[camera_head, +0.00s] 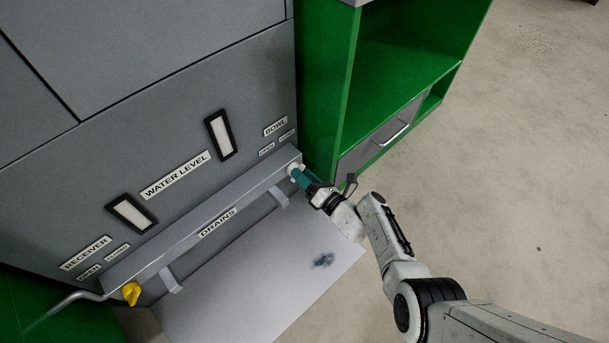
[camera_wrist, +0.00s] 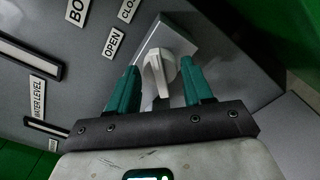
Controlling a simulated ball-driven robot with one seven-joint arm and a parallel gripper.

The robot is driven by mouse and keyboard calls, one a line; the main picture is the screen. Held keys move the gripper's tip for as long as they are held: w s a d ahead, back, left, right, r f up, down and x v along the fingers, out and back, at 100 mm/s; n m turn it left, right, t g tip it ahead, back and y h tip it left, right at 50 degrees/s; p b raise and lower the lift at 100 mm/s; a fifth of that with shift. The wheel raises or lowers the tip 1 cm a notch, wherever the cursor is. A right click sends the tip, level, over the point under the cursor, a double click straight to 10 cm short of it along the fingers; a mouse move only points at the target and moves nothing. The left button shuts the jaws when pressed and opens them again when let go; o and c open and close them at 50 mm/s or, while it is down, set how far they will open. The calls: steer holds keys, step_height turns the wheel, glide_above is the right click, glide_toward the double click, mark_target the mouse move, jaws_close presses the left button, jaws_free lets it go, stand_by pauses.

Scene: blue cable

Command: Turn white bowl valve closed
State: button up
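The white bowl valve (camera_wrist: 158,70) sits on the end of the grey drain bar, below the bowl labels. In the wrist view its handle points down towards my gripper's palm. My gripper (camera_wrist: 160,66) has two teal fingers standing apart, one on each side of the handle. Gaps show between the handle and both fingers, so I see no grip on it. In the head view the valve (camera_head: 294,169) is partly hidden behind my gripper (camera_head: 297,175), which reaches it from the lower right.
A yellow valve (camera_head: 131,292) is at the other end of the drain bar (camera_head: 190,226). A light panel (camera_head: 250,285) with a dark stain lies below. A green cabinet (camera_head: 345,80) stands close right of the valve. Open floor (camera_head: 520,180) lies to the right.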

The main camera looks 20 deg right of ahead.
steer(key=shift+o, duration=1.2)
steer(key=p+v, duration=0.4)
steer(key=v, duration=0.6)
steer(key=shift+s+d, duration=0.15)
steer(key=shift+s, duration=0.2)
